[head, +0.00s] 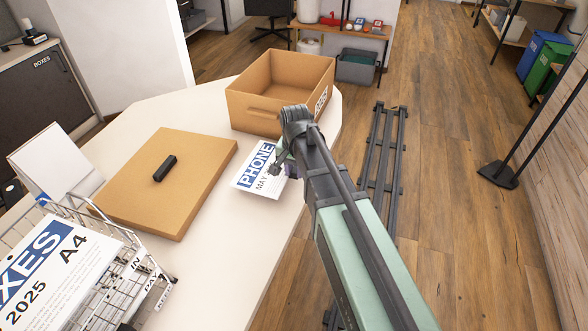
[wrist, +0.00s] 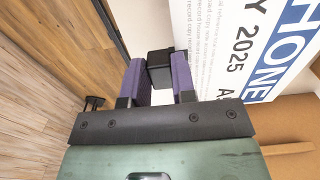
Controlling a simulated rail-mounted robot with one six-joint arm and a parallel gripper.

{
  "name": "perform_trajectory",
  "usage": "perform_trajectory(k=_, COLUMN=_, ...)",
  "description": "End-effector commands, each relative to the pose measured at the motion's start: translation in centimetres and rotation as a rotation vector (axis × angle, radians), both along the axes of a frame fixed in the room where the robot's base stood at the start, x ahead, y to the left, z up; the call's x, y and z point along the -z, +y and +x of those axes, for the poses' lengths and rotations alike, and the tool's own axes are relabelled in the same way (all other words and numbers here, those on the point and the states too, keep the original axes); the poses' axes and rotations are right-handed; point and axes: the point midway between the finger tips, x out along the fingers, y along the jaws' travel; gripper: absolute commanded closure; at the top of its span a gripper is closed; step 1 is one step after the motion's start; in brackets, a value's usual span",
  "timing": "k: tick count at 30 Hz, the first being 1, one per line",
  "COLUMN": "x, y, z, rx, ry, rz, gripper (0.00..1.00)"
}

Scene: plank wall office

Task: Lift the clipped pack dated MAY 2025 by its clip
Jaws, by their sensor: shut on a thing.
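The clipped pack (head: 256,170) is a white sheet with a blue PHONE band and the date MAY, at the table's right edge. In the wrist view the pack (wrist: 225,55) shows "Y 2025" and part of the blue band. Its black clip (wrist: 160,66) sits between the purple fingers of my gripper (wrist: 160,82), which is shut on it. In the head view my gripper (head: 284,166) is at the pack's right end, and my arm hides the clip. I cannot tell whether the pack touches the table. A BOXES A4 pack (head: 55,275) lies in a wire basket, its month cut off.
The white table (head: 220,225) carries a flat cardboard piece (head: 200,165) with a black object (head: 165,168) on it. An open cardboard box (head: 262,112) stands just behind the pack. The wire basket (head: 150,285) is at front left.

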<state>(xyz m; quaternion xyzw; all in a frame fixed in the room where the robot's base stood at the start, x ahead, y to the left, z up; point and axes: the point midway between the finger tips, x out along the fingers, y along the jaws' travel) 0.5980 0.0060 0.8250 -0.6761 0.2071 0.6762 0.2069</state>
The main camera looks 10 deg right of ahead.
Motion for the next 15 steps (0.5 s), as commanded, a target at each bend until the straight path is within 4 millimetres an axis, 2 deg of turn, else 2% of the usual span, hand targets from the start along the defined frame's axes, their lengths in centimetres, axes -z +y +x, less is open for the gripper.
perform_trajectory(k=1, x=-3.1, y=0.0, z=0.0, rx=0.000, ry=0.000, rz=0.000, gripper=1.00)
perform_trajectory(k=6, x=-9.7, y=0.0, z=0.0, rx=0.000, ry=0.000, rz=0.000, gripper=1.00)
perform_trajectory(k=9, x=-13.0, y=0.0, z=0.0, rx=0.000, ry=0.000, rz=0.000, gripper=1.00)
perform_trajectory(k=12, x=-15.1, y=0.0, z=0.0, rx=0.000, ry=0.000, rz=0.000, gripper=1.00)
perform_trajectory(k=15, x=-16.1, y=0.0, z=0.0, rx=0.000, ry=0.000, rz=0.000, gripper=1.00)
